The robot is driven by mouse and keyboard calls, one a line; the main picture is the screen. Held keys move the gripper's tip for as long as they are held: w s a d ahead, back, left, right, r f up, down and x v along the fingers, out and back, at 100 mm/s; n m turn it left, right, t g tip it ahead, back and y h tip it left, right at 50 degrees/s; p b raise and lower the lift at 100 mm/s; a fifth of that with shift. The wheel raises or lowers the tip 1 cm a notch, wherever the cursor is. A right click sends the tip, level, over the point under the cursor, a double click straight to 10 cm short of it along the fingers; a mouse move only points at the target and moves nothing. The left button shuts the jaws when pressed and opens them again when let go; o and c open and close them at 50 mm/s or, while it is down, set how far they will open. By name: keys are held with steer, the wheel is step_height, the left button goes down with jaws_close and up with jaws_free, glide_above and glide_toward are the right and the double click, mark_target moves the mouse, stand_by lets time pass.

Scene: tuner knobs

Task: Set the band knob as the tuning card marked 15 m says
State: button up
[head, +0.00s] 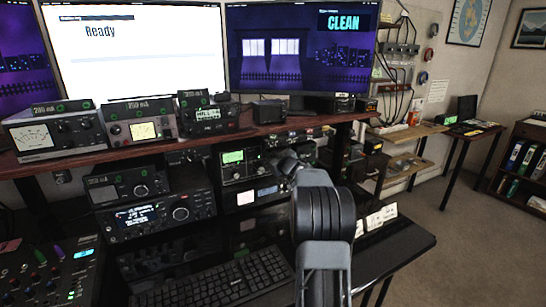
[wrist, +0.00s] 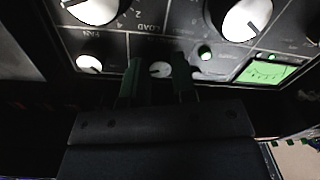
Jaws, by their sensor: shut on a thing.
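In the wrist view my gripper (wrist: 156,76) reaches up to a dark panel.
Beside the held knob are a small white knob (wrist: 89,64) labelled FAN, a large white knob (wrist: 246,18) and a green-lit meter (wrist: 268,71). A keyboard (head: 215,281) lies on the desk below. Radio gear crowds the left.

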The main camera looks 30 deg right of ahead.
steer(key=n+b, duration=0.4)
steer(key=n, duration=0.6)
steer(key=shift+n+g+h, duration=0.3)
steer(key=shift+n, duration=0.1)
stand_by(0.4)
steer(key=o, duration=0.9)
steer(key=shift+o, duration=0.2)
steer(key=s+a, duration=0.1)
steer(key=s, duration=1.2)
steer(key=shift+s+a+r, duration=0.2)
steer(key=shift+s+a, duration=0.15)
